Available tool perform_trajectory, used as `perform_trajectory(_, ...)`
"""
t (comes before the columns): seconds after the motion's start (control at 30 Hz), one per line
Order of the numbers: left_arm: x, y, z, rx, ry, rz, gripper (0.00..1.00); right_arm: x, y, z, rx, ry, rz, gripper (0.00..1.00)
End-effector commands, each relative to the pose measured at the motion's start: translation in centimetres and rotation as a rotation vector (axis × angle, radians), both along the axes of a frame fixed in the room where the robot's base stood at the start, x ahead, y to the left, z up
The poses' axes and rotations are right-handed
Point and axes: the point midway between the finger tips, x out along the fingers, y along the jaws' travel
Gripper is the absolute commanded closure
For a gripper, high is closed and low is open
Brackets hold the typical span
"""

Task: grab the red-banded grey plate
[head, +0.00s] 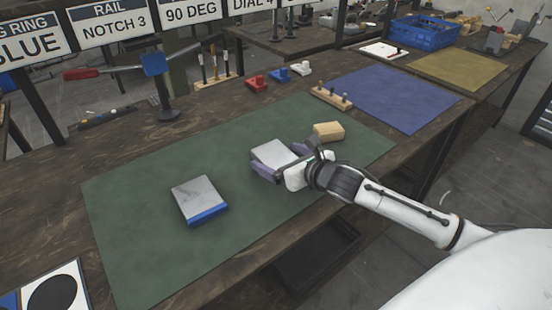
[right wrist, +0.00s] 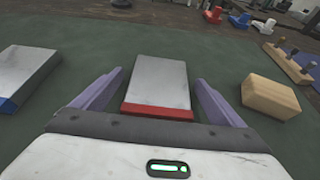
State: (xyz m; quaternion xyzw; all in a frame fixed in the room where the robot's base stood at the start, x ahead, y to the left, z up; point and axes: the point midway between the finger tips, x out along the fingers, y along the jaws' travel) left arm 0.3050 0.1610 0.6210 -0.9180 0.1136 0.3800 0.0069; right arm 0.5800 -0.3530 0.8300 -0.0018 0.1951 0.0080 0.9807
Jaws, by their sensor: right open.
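The red-banded grey plate (right wrist: 160,82) lies flat on the green mat in the right wrist view, its red band on the near edge. In the head view the grey plate (head: 272,152) shows partly behind my right gripper, and its red band is hidden there. My right gripper (head: 268,170) is open, with its purple fingers on either side of the plate. In the right wrist view the fingers of my right gripper (right wrist: 158,95) stand apart from the plate's sides with small gaps. My left gripper is not in view.
A blue-banded grey plate (head: 199,198) lies left on the green mat (head: 130,205). A wooden block (head: 328,131) sits just beyond my right gripper. A blue mat (head: 390,98), a pegged wooden strip (head: 331,97) and small coloured pieces are farther back. The mat's front left is clear.

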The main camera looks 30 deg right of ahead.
Motion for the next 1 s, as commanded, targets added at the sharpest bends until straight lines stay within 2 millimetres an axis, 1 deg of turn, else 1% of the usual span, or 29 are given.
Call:
perform_trajectory(0.07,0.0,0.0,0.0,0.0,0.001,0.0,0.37,0.0,0.0,0.0,0.0,0.0,0.0,0.08)
perform_trajectory(0.1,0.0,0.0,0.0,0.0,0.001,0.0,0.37,0.0,0.0,0.0,0.0,0.0,0.0,0.11)
perform_trajectory(0.47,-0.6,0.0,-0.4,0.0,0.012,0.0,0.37,-0.1,0.0,0.0,0.0,0.0,0.0,0.72)
perform_trajectory(0.5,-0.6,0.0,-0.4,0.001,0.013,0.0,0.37,0.1,0.0,0.4,0.0,-0.008,0.001,0.73)
perform_trajectory(0.67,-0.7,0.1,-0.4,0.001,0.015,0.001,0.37,0.1,0.0,0.4,0.0,-0.007,0.001,0.73)
perform_trajectory(0.77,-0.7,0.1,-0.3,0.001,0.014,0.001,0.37,0.1,0.0,0.9,-0.001,-0.009,0.002,0.73)
perform_trajectory(0.87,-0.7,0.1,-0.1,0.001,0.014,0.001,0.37,0.1,0.0,2.2,-0.005,-0.01,0.003,0.73)
perform_trajectory(1.0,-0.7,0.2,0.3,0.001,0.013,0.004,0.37,0.1,0.0,5.1,-0.006,-0.012,0.004,0.73)
